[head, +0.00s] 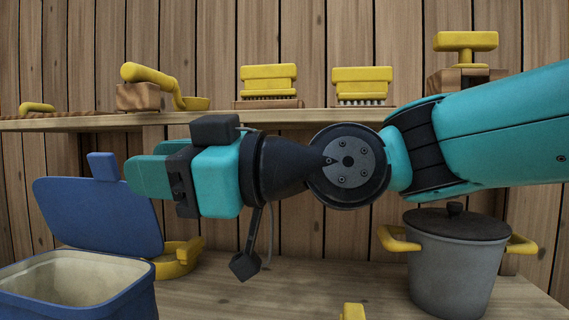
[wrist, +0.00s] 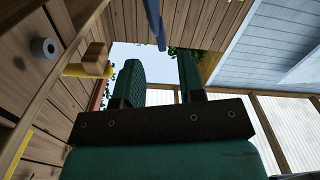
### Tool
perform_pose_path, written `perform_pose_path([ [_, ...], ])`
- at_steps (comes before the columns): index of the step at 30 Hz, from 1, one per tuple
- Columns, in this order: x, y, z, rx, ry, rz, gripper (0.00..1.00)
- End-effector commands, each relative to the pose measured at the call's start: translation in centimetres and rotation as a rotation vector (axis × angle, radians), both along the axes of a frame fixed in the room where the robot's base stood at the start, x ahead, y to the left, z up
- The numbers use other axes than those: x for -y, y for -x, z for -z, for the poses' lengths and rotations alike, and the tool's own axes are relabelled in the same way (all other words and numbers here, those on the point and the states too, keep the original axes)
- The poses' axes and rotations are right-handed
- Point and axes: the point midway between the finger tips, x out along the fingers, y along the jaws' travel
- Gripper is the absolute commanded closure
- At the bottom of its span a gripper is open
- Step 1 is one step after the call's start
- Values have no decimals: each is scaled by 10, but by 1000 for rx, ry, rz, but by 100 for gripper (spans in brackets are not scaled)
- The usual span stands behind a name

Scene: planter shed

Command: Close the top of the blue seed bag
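The blue seed bag (head: 138,300) looks like a stiff blue box with a pale, empty-looking inside, at the lower left of the head view. Its blue top (head: 95,215) stands raised and tilted back behind the opening, with a small tab (head: 103,166) on its upper edge. My gripper (head: 138,160) is above the bag, pointing left, with its fingertips just right of the tab. In the wrist view the two green fingers (wrist: 158,78) are apart with nothing between them. A thin blue strip beyond them (wrist: 154,20) may be the top seen edge-on.
A grey pot (head: 455,265) with a dark lid and yellow handles stands right on the bench (head: 300,285). A yellow object (head: 178,260) sits behind the bag. A wall shelf (head: 300,115) behind my arm holds yellow-handled brushes and tools. The bench middle is mostly clear.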

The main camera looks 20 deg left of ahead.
Motion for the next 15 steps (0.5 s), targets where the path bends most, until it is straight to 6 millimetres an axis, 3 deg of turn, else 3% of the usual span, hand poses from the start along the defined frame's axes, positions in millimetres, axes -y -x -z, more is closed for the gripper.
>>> perform_pose_path([
  [3,34,-4,-2,-2,-1,6,64],
  [9,81,-8,-1,-1,0,5,64],
  [15,110,-10,0,-1,-1,3,64],
])
